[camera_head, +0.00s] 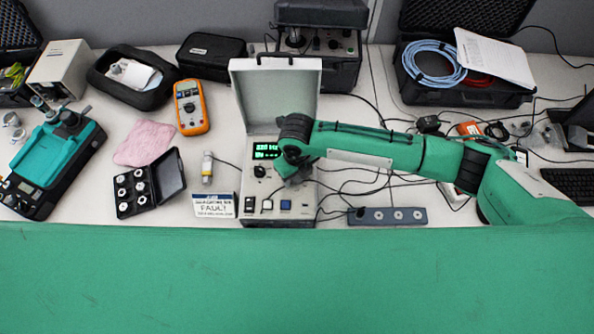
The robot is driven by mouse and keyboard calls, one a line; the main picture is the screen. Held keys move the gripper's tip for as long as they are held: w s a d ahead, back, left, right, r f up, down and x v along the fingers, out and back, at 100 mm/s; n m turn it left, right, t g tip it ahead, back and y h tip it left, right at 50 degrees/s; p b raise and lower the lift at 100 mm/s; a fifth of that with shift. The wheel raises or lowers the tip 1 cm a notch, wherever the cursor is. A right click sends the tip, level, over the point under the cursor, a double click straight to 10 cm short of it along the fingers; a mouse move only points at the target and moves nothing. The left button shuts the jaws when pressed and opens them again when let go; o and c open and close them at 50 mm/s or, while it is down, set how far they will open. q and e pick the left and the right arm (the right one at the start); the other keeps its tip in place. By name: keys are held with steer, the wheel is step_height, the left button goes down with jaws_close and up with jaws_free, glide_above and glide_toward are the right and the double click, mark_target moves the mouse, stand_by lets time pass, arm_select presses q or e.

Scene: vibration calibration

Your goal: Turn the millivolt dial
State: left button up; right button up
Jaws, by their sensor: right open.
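The calibration unit (227,179) is a light grey case on the bench, with its lid (275,92) raised. Its panel has a lit green display (265,152), a black knob (260,171) below it, and small switches and a blue button (286,205) near the front. I cannot read the labels, so I cannot tell which control is the millivolt dial. My right gripper (287,178) is open over the right part of the panel, just right of the black knob. My gripper and wrist hide that part of the panel. My left gripper is out of view.
An orange multimeter (191,107), a pink cloth (146,143), an open black box of fittings (133,192) and a "FAULT" card (214,205) lie to the left. A power strip (387,216) and loose cables lie to the right. Equipment cases line the back.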

steer(key=c, duration=1)
steer(key=m+p, duration=0.2)
steer(key=m, duration=0.1)
steer(key=shift+r+m+p, duration=0.15)
steer(key=shift+m+p, duration=0.15)
steer(key=shift+m, duration=0.1)
steer(key=m+p, duration=0.3)
steer(key=m, duration=0.2)
steer(key=m+p, duration=0.2)
steer(key=m, duration=0.2)
steer(key=shift+m+p, duration=0.3)
steer(key=shift+m, duration=0.1)
steer(key=shift+w+m+p, duration=0.1)
steer(key=shift+m+p, duration=0.7)
steer(key=shift+m, duration=0.9)
